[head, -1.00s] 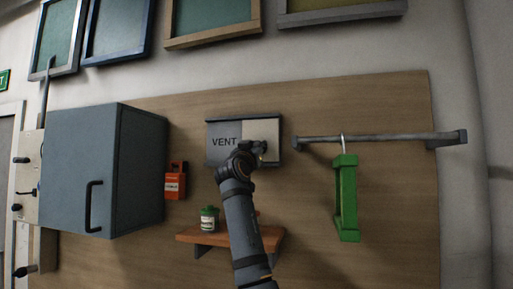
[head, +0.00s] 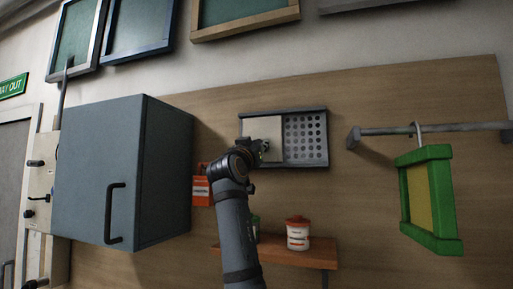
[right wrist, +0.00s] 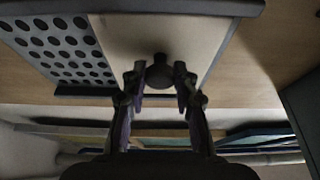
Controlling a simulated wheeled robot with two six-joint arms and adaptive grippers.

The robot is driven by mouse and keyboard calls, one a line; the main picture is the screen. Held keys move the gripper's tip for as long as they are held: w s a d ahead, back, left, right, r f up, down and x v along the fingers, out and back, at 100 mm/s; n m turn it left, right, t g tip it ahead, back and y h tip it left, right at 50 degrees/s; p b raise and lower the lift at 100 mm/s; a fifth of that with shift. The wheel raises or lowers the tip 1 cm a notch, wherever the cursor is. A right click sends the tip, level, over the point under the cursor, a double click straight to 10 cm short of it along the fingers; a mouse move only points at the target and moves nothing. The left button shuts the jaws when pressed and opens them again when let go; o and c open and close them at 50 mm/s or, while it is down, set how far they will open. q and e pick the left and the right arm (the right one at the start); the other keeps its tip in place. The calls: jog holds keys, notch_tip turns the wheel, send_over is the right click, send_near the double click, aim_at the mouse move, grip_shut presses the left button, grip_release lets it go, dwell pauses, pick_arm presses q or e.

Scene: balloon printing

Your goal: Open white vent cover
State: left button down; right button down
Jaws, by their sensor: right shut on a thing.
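The white vent cover (head: 264,137) is at the left half of its dark frame on the wooden wall panel. The perforated vent grille (head: 306,137) shows uncovered in the right half. My right gripper (head: 262,150) is at the cover's face. In the right wrist view the gripper (right wrist: 160,85) has its fingers shut on the dark round knob (right wrist: 160,68) of the cover, and the holed grille (right wrist: 60,50) shows to the left. My left gripper is not in view.
A grey cabinet (head: 120,170) stands left of the vent. A wooden shelf (head: 300,255) below holds a white and red jar (head: 298,232). An orange-red object (head: 201,190) is behind my arm. A green frame (head: 430,235) hangs from a rail (head: 440,130) at the right.

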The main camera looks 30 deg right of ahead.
jog(key=c, duration=1.5)
grip_release()
jog(key=shift+s+d, duration=0.1)
jog(key=shift+o, duration=2.3)
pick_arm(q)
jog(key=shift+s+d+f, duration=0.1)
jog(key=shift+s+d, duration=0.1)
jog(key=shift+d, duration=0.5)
pick_arm(e)
jog(key=v, duration=1.2)
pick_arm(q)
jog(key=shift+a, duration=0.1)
pick_arm(e)
jog(key=shift+a+f, duration=0.1)
jog(key=shift+a, duration=0.15)
